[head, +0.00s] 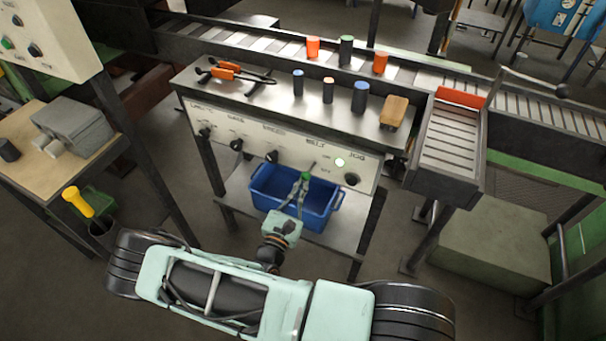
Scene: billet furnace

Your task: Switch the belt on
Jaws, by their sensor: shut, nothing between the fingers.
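The control panel (225,136) runs along the front of the steel bench, with a row of dark knobs and small labels. The part labelled BELT is right of the middle. A thin lever (312,165) shows there, its lower end behind my fingertips. My gripper (304,182) is shut and empty, pointing up at the panel just below the BELT label. A small green piece (306,176) is at the fingertips; I cannot tell whether they touch it or what it belongs to.
A JOG knob (352,179) is right of the light. A blue bin (262,188) sits on the shelf behind my gripper. A roller conveyor (450,140) stands at right.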

